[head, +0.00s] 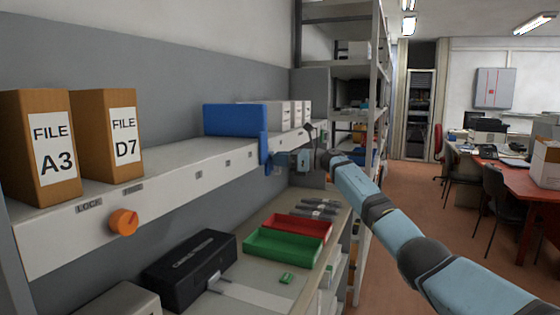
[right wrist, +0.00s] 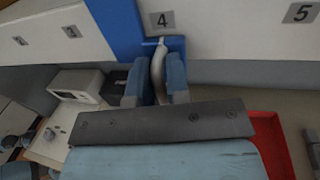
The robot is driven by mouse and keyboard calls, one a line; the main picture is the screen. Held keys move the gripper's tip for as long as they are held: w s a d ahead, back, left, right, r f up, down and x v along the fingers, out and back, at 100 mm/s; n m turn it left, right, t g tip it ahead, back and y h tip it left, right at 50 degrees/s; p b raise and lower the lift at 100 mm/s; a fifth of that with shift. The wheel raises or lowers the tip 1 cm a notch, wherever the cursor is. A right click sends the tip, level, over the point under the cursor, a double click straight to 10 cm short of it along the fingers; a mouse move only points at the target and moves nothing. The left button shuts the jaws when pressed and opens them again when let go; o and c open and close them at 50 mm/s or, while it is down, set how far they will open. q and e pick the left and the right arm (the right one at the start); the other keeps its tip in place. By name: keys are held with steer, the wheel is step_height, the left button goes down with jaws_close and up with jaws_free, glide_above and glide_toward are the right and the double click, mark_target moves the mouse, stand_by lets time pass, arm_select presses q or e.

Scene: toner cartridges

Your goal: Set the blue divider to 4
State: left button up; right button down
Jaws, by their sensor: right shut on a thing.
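The blue divider (head: 235,120) stands upright across the long white shelf, with a blue front part hanging over the shelf edge. In the right wrist view the divider's blue front (right wrist: 112,25) lies beside and below the number label 4 (right wrist: 162,20), with label 5 (right wrist: 301,12) farther right. My right gripper (head: 303,160) is at this front part. In the right wrist view its fingers (right wrist: 157,85) are shut on a pale curved handle of the divider. An orange knob (head: 123,221) sits on the shelf front near a LOCK label (head: 89,206). My left gripper is out of view.
File boxes A3 (head: 40,150) and D7 (head: 108,135) stand on the shelf at left. White boxes (head: 290,112) stand right of the divider. Below are a black case (head: 190,270), a green tray (head: 283,246) and a red tray (head: 297,227). The shelf between D7 and the divider is clear.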

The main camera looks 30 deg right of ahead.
steer(key=c, duration=1.2)
jaws_free()
steer(key=b+v, duration=0.1)
steer(key=v, duration=1.2)
steer(key=shift+s+d, duration=0.25)
steer(key=shift+d, duration=0.05)
